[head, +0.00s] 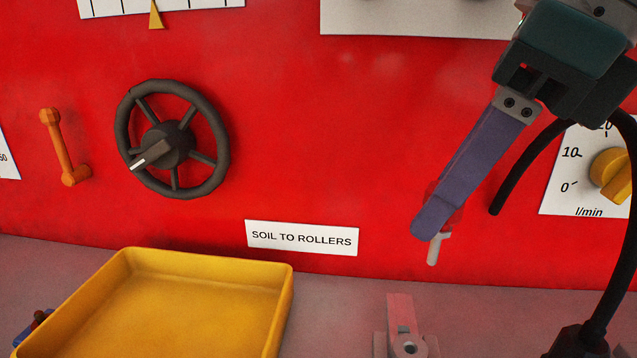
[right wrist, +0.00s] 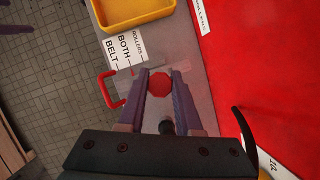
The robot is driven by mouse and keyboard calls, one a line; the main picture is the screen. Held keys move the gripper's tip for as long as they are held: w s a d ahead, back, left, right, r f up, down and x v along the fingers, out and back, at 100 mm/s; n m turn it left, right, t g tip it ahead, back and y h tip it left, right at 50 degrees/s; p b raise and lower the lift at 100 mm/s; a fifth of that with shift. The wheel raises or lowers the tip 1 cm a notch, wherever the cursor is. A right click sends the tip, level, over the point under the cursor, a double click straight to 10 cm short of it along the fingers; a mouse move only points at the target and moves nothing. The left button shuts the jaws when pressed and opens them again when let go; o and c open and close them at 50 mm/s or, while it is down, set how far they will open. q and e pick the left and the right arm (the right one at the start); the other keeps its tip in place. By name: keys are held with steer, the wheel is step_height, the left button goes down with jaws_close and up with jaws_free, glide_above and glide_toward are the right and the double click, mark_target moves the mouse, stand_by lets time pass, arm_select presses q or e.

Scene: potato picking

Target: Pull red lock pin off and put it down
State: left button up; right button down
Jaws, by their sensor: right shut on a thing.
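My right gripper (head: 432,222) is shut on the red lock pin. The pin's grey shank (head: 438,247) points down below the fingers. Its red head is mostly hidden behind the purple finger in the head view. In the right wrist view the round red head of the lock pin (right wrist: 159,84) sits between the two purple fingers (right wrist: 159,76). The pin is held in the air in front of the red panel, above a grey bracket with a hole (head: 408,335) at the bottom of the head view. My left gripper is not in view.
A yellow tray (head: 282,300) stands on the grey ledge (head: 335,315) at lower left. The red panel carries a black handwheel (head: 172,140), an orange lever (head: 60,147) and a yellow knob (head: 610,172). The right wrist view shows a red handle (right wrist: 110,90) beside a label plate.

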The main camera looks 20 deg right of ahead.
mark_target(431, 184)
steer(key=shift+r+p, duration=0.95)
steer(key=shift+r, duration=0.6)
